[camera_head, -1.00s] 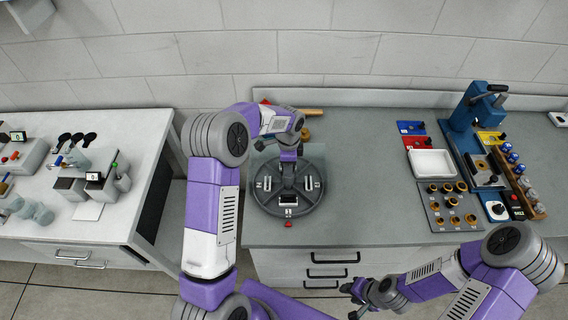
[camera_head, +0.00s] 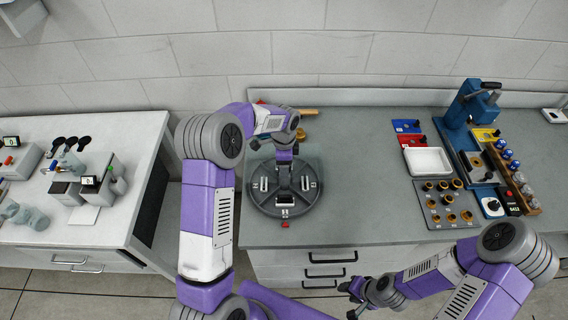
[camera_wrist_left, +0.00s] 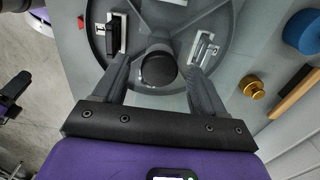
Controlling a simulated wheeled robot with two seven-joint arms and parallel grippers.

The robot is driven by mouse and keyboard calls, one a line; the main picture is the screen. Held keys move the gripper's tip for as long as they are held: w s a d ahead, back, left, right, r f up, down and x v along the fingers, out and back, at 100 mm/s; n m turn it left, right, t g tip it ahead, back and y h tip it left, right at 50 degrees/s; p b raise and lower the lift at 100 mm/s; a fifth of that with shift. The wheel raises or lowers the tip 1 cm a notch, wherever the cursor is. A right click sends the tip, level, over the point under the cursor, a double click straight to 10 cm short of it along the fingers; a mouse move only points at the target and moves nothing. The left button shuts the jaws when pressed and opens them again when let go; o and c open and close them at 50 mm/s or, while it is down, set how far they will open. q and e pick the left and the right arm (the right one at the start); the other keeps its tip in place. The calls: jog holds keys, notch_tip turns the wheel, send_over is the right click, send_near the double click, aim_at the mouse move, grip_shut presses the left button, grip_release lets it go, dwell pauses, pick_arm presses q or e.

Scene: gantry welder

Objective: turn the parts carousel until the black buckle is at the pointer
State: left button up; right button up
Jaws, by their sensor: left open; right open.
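The parts carousel (camera_head: 262,205) is a round dark grey turntable at the front of the middle bench, with white numbered slots. The small red pointer (camera_head: 285,225) is at its front rim; it also shows in the left wrist view (camera_wrist_left: 80,22). The slot nearest the pointer holds a black part (camera_wrist_left: 113,36), which looks like the black buckle. Another slot holds a metallic part (camera_wrist_left: 204,50). My left gripper (camera_wrist_left: 160,78) is open over the carousel, its fingers either side of the dark round centre knob (camera_wrist_left: 158,67); contact cannot be told. My right gripper (camera_head: 352,298) is open and empty in front of the bench.
Behind the carousel are a wooden-handled tool (camera_head: 305,111) and a brass piece (camera_wrist_left: 254,89). To the right stand a white tray (camera_head: 428,161), a grey plate of brass rings (camera_head: 447,204) and a blue press (camera_head: 468,112). Bench between carousel and tray is clear.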

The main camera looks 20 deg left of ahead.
pick_arm(q)
notch_tip(320, 180, up, 7)
jog(key=shift+r, duration=0.1)
dwell(0.7)
